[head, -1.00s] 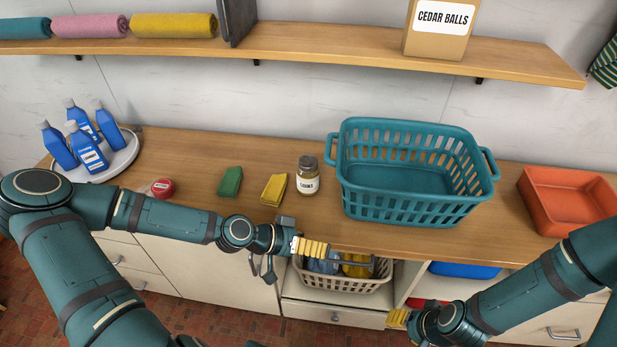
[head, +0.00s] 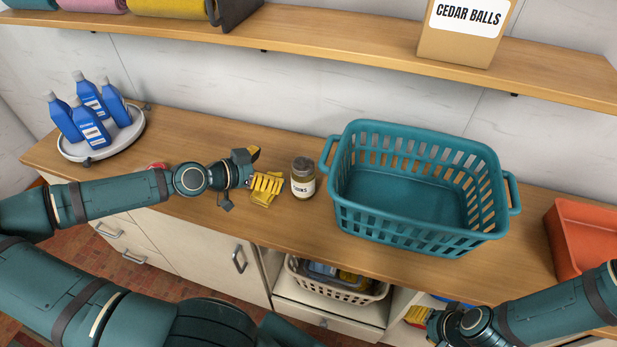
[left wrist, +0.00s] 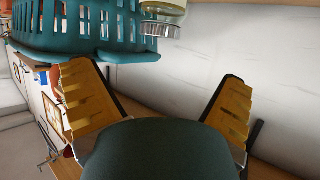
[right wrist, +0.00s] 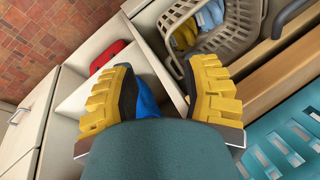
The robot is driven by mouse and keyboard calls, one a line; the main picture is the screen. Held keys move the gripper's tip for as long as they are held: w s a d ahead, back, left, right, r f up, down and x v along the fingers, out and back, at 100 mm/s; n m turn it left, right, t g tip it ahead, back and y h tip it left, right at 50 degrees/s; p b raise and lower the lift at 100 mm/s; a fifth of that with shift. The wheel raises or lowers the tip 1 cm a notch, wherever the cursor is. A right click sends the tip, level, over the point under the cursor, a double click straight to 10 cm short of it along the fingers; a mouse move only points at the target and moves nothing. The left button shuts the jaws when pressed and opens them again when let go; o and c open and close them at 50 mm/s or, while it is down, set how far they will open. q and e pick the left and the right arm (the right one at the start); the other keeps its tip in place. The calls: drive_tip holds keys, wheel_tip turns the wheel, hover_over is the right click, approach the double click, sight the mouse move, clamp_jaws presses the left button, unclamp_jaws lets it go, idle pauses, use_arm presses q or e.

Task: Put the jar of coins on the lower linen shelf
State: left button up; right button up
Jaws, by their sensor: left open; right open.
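A wooden wall shelf (head: 350,57) with rolled towels runs above the counter; I see no other linen shelf.
The teal basket (head: 420,235) stands close right of the jar. A cedar balls box (head: 465,35) and a dark divider (head: 235,12) stand on the shelf, with bare room between.

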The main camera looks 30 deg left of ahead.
sight(302, 164)
use_arm(q)
drive_tip(key=b+x, duration=0.2)
drive_tip(key=x, duration=0.5)
drive_tip(key=shift+s+a+f, duration=0.1)
drive_tip(key=b+x, duration=0.1)
drive_tip(key=x, duration=0.3)
drive_tip(key=shift+f+b, duration=0.2)
drive_tip(key=shift+b, duration=0.2)
drive_tip(key=shift+w+d+f, duration=0.2)
drive_tip(key=shift+w+d, duration=0.15)
drive_tip(key=shift+w, duration=0.15)
drive_tip(key=c, duration=1.5)
